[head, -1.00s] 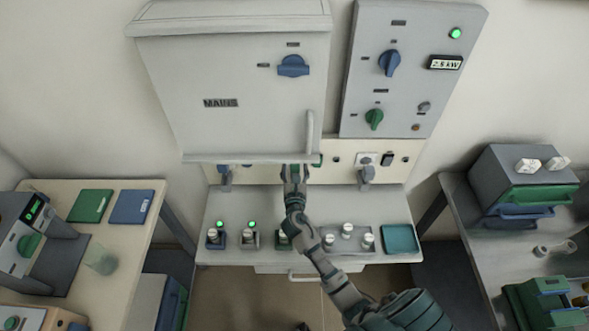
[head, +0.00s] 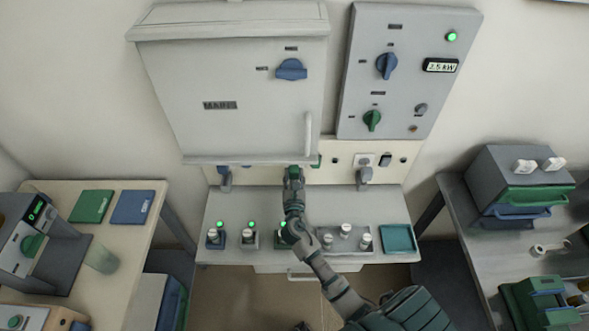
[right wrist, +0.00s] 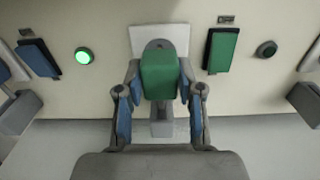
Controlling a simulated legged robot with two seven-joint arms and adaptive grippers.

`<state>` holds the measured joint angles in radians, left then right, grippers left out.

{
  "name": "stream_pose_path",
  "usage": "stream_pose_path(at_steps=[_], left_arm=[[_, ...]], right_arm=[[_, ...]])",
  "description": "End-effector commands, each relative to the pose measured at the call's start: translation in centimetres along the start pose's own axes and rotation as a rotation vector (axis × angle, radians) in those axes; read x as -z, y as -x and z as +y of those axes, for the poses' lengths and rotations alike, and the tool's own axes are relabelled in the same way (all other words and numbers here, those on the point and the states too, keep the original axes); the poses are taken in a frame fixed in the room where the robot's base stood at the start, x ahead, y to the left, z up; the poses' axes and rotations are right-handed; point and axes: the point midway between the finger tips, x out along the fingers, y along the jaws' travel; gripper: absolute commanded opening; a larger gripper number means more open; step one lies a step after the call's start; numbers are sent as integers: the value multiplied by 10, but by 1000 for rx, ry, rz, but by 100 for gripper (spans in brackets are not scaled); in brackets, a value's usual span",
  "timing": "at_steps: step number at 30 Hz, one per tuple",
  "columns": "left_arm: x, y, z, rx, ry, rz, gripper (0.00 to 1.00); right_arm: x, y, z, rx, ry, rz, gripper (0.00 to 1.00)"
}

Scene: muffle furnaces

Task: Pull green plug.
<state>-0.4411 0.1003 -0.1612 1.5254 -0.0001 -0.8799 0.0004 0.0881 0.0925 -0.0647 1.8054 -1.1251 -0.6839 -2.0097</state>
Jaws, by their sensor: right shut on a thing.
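The green plug (right wrist: 159,76) is between the fingers of my right gripper (right wrist: 161,92) in the right wrist view, with a finger against each side. Behind it is a white socket plate (right wrist: 142,40) on the cream panel; a grey rounded part of the socket shows just above the plug. I cannot tell whether the plug's pins are clear of the socket. In the head view, my right gripper (head: 293,174) is just below the bottom edge of the mains cabinet, with the green plug (head: 294,169) showing at its tip. My left gripper is out of view.
The mains cabinet (head: 245,110) overhangs the socket panel. A green rocker switch (right wrist: 222,50) and a lit green lamp (right wrist: 83,56) flank the socket. Below, the bench holds small lit stands and a teal tray (head: 399,239).

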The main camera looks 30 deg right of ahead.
Motion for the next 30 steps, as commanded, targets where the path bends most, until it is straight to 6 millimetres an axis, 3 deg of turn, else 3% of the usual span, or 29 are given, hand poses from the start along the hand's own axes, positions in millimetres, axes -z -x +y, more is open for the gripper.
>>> stream_pose_path(at_steps=[4,13,14,16,17,26,30], left_arm=[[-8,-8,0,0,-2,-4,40],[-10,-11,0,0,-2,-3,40],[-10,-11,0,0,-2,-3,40],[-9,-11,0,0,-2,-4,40],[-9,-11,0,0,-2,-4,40],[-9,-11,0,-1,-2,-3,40],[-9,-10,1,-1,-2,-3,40]], right_arm=[[-1,12,0,1,-1,3,0],[2,15,0,0,-1,4,0],[2,15,0,1,-1,4,42],[2,15,0,1,-1,4,59],[2,15,0,1,-1,4,62],[1,14,0,1,-1,3,62],[2,28,0,-1,-2,3,62]])
